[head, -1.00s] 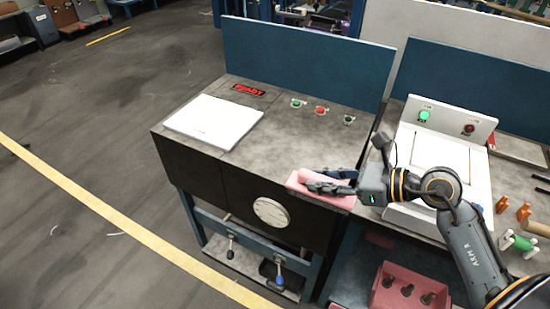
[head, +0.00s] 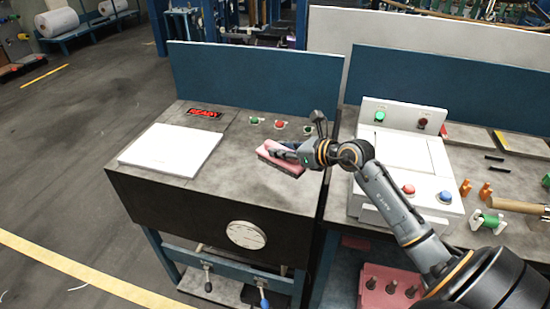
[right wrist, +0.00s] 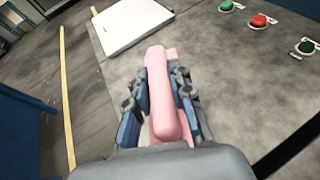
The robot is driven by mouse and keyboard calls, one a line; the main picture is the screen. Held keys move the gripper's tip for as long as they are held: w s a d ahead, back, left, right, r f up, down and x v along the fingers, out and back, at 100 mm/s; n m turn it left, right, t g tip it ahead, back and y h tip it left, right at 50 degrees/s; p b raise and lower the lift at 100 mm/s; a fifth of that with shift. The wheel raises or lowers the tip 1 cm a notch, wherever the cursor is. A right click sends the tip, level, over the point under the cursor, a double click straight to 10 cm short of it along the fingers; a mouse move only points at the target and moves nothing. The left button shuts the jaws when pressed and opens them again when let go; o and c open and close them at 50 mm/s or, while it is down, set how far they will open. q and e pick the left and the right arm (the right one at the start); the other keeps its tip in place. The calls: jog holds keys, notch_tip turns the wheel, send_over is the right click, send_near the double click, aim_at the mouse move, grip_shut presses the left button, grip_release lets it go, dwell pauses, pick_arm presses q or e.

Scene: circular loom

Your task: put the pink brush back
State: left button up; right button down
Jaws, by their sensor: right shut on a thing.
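My right gripper (head: 287,153) is shut on the pink brush (head: 272,161), above the right part of the dark machine top (head: 232,165). In the right wrist view, the brush (right wrist: 163,95) lies lengthwise between the two fingers of the gripper (right wrist: 163,105), and its far end sticks out past them. I cannot tell whether the brush touches the surface under it. My left gripper is not in view.
A white panel (head: 171,149) lies on the left of the machine top. Green and red buttons (head: 280,124) line its back, before a blue board (head: 235,84). A white control box (head: 405,165) stands on the right bench. A pink block with pegs (head: 388,289) sits below.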

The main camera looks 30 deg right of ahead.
aim_at(275, 160)
jog(key=w+f, duration=0.2)
jog(key=f, duration=0.1)
jog(key=shift+w+a, duration=0.1)
jog(key=shift+w, duration=0.25)
notch_tip(275, 160, down, 2)
jog(key=shift+f+p, duration=0.25)
jog(key=shift+p, duration=0.25)
jog(key=shift+f, duration=0.3)
jog(key=shift+f, duration=0.2)
jog(key=c, duration=1.2)
grip_release()
jog(key=shift+o, duration=0.2)
jog(key=shift+r, duration=0.1)
